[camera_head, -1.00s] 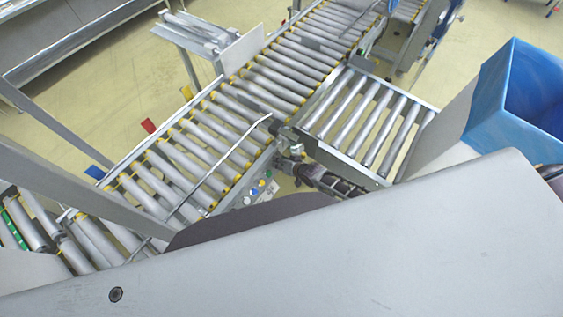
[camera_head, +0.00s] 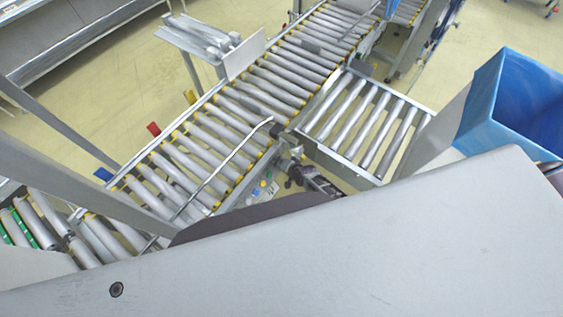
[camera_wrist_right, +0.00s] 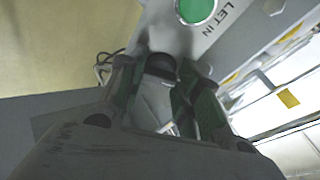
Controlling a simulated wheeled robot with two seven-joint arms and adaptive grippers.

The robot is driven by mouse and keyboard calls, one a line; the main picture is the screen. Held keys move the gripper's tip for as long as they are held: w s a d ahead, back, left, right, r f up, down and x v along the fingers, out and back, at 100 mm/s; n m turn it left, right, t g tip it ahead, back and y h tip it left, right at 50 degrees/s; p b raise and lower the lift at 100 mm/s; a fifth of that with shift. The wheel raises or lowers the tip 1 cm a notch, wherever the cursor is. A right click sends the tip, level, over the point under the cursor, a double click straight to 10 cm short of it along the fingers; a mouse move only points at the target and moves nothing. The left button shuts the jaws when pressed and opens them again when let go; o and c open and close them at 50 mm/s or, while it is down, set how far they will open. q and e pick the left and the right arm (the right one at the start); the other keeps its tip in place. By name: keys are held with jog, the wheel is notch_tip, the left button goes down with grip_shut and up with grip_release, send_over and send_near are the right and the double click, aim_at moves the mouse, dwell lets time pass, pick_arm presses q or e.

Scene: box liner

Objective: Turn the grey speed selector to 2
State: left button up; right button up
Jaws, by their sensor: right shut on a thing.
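My right gripper (camera_head: 293,174) is at the side of the roller conveyor, next to a small control panel (camera_head: 262,189) with coloured buttons. In the right wrist view my right gripper (camera_wrist_right: 163,80) has its two dark green fingers closed in on the grey speed selector (camera_wrist_right: 157,92), which shows grey with a dark part at its far end. The fingers cover its sides. The number it points at cannot be read. My left gripper is not in view.
A green button (camera_wrist_right: 195,8) with the label "LET IN" sits beside the fingers in the right wrist view. The roller conveyor (camera_head: 215,135) runs diagonally, with a side roller section (camera_head: 365,120) on the right. A blue-lined box (camera_head: 490,110) stands at the far right.

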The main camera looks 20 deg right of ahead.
jog(key=shift+s+m+p, duration=0.1)
jog(key=shift+m+p, duration=0.55)
jog(key=shift+m, duration=0.65)
jog(key=shift+d+f+p, duration=0.1)
jog(key=shift+p, duration=0.2)
jog(key=o, duration=1)
